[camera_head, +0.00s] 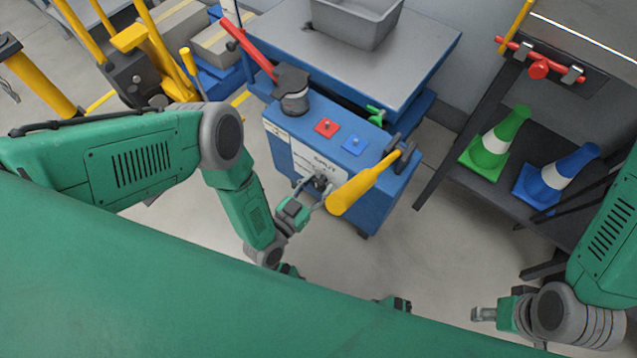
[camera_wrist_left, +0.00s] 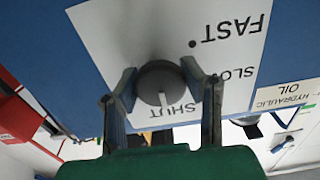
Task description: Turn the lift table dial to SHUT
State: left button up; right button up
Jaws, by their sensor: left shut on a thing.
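The lift table (camera_head: 345,150) is a blue body with a steel top. A white panel with the dial on its front is partly hidden by my left gripper (camera_head: 318,186) in the head view. In the left wrist view the round dark dial (camera_wrist_left: 160,84) lies between the fingers of my left gripper (camera_wrist_left: 160,78), which is shut on it. The dial's white mark points down in the picture, close beside the word SHUT (camera_wrist_left: 180,109). FAST and SLOW are further up the panel, upside down. My right gripper (camera_head: 482,314) is low at the right, away from the table; its finger opening is unclear.
A yellow handle (camera_head: 360,186) sticks out close to my left gripper. A grey bin (camera_head: 357,22) stands on top. A dark shelf with green (camera_head: 495,140) and blue (camera_head: 556,175) cones is at the right.

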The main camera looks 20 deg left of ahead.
pick_arm(q)
jog(key=o, duration=1.2)
jog(key=shift+s, duration=0.1)
jog(key=v, duration=0.7)
jog(key=shift+s+a, duration=0.1)
jog(key=shift+s, duration=0.15)
jog(key=shift+w, duration=0.1)
